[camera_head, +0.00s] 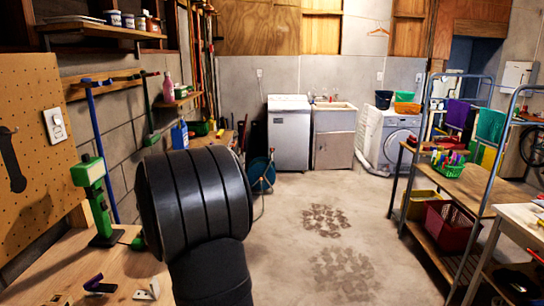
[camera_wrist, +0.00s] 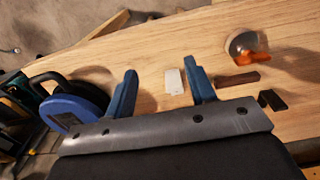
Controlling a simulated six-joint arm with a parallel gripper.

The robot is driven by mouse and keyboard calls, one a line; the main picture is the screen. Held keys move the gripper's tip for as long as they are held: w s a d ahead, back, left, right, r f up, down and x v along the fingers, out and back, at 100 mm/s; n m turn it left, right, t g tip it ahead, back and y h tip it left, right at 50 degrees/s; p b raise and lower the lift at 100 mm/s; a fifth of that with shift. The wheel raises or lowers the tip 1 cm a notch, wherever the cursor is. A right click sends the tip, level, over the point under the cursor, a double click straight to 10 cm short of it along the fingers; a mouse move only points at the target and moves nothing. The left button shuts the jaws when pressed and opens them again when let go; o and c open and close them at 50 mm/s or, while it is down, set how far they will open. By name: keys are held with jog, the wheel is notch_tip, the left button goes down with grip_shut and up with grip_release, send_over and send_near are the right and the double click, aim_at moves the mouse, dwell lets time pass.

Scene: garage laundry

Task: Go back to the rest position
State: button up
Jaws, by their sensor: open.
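My gripper (camera_wrist: 160,68) shows in the wrist view with its two blue fingers spread apart. It is open, with nothing held between the fingers. It hangs over a wooden bench top (camera_wrist: 150,45), and a small white piece (camera_wrist: 174,82) lies on the wood in line with the gap. In the head view a black section of my arm fills the lower left middle, and the gripper itself is hidden there.
A blue round thing with a black handle (camera_wrist: 72,112) is left of the fingers. A brown-handled tool (camera_wrist: 237,80), a black block (camera_wrist: 272,100) and an orange item (camera_wrist: 250,60) lie right. A green-and-black tool (camera_head: 90,195) stands on the bench. The floor (camera_head: 300,240) is mostly clear.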

jog(key=s+a+r, duration=0.1)
jog(key=s+a, duration=0.9)
jog(key=a, duration=0.1)
jog(key=s+a+f, duration=0.1)
jog(key=a+f, duration=0.1)
jog(key=a, duration=0.1)
jog(key=s+a+f, duration=0.1)
jog(key=a+f, duration=0.1)
jog(key=a, duration=0.1)
jog(key=s+a+f, duration=0.1)
jog(key=a+f, duration=0.2)
jog(key=a, duration=0.1)
jog(key=shift+s, duration=0.35)
jog(key=shift+d+f, duration=0.1)
jog(key=shift+f, duration=0.55)
